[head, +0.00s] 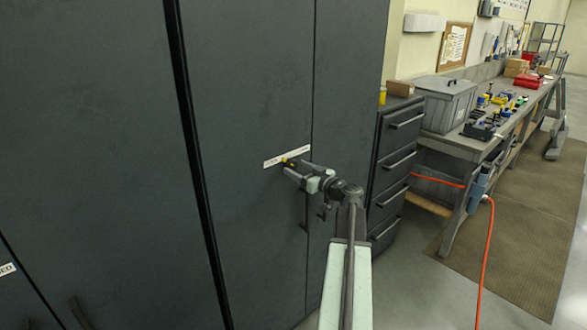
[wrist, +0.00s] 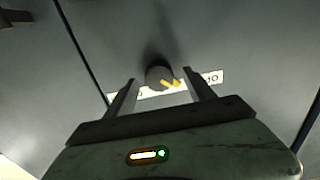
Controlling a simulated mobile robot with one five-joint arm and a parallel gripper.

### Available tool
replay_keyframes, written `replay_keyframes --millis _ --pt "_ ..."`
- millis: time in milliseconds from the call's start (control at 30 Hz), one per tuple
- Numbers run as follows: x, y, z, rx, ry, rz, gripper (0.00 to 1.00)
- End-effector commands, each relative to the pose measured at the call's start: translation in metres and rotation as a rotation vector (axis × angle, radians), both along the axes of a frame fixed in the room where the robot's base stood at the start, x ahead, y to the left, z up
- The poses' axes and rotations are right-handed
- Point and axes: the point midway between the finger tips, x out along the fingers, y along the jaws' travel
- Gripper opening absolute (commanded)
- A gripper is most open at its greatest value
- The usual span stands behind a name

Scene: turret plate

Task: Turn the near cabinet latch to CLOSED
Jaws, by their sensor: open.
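The near cabinet latch (wrist: 157,75) is a round dark knob with a yellow pointer, seen in the wrist view between my fingertips. The pointer slants toward the lower right of that view. A white label strip (wrist: 210,77) runs behind the knob; its middle is hidden and its lettering is only partly legible. In the head view the label (head: 272,163) sits on the dark cabinet door, and the knob is mostly hidden by my gripper (head: 288,164). My gripper, also in the wrist view (wrist: 160,79), is open, with one finger on each side of the knob; contact cannot be told.
The tall dark cabinet (head: 245,80) fills the left. A drawer unit (head: 399,150) stands just right of my arm. A workbench (head: 475,145) with tools and a grey bin (head: 445,103) lies beyond.

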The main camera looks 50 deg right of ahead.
Motion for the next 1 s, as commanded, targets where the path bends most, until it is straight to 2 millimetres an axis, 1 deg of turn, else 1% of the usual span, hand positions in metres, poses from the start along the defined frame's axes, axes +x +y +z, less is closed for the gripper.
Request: replay_keyframes --millis 33,167,433,467,500,567,600,667,700,733,767,1000 --pt "0.009 -0.003 0.000 0.000 0.000 0.000 0.63" --pt "0.019 -0.004 0.000 0.000 0.000 -0.003 0.63" --pt "0.021 -0.004 0.000 0.000 0.001 -0.004 0.63" --pt "0.021 -0.004 0.000 0.000 0.001 -0.004 0.60" --pt "0.021 -0.004 0.000 0.000 0.001 -0.004 0.49" --pt "0.021 -0.004 0.000 0.000 0.001 -0.004 0.32" --pt "0.021 -0.004 0.000 0.001 0.001 -0.004 0.21" --pt "0.021 -0.004 0.000 0.000 0.001 -0.004 0.05" --pt "0.015 0.011 0.000 0.000 0.001 -0.008 0.01" --pt "0.018 0.004 0.000 0.001 0.001 -0.006 0.00" --pt "0.020 0.001 0.000 0.001 0.001 -0.005 0.01" --pt "0.022 -0.003 0.000 0.044 -0.002 -0.001 0.01"
